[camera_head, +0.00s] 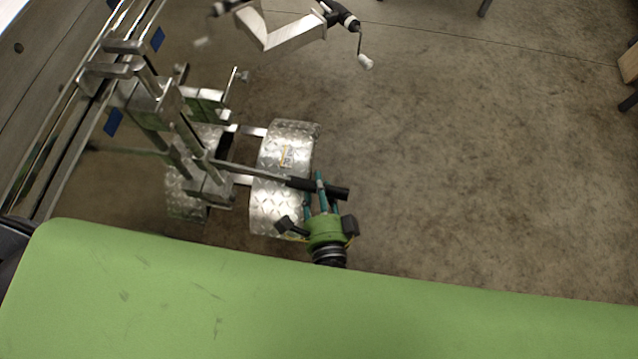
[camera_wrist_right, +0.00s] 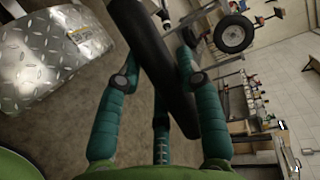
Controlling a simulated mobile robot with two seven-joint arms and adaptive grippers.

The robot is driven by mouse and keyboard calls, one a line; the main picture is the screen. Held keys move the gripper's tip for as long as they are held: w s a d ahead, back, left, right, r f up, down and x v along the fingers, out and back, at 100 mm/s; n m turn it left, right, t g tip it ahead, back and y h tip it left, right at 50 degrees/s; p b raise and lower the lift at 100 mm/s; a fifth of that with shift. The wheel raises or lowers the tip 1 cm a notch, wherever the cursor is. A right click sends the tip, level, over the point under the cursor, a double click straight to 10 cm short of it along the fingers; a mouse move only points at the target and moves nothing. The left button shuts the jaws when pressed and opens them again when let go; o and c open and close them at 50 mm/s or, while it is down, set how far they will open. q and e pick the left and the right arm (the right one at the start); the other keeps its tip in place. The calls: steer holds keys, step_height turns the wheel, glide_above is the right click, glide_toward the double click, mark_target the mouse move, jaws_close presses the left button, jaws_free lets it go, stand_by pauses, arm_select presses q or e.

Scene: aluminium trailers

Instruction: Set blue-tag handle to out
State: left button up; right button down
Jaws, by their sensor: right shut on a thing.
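A metal bar handle with a black grip (camera_head: 336,192) reaches out from the trailer frame over the fender. My right gripper (camera_head: 320,184) is shut on this black grip, with its teal fingers around it. In the right wrist view, the black grip (camera_wrist_right: 150,60) runs diagonally between the teal fingers of the gripper (camera_wrist_right: 158,66). Two blue tags show on the trailer rail at the left, an upper one (camera_head: 157,39) and a lower one (camera_head: 113,122). I cannot tell for sure which tag belongs to the held handle. My left gripper is not in view.
A diamond-plate fender (camera_head: 282,165) lies just left of my right gripper, close to it; it also shows in the wrist view (camera_wrist_right: 45,55). An angled metal piece with dark ends (camera_head: 290,32) is at the top. The concrete floor to the right is clear.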

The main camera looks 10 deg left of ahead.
steer(key=c, duration=0.8)
jaws_free()
steer(key=shift+s, duration=0.25)
steer(key=v, duration=1.1)
steer(key=shift+s+d+r, duration=0.15)
steer(key=shift+s+r, duration=0.05)
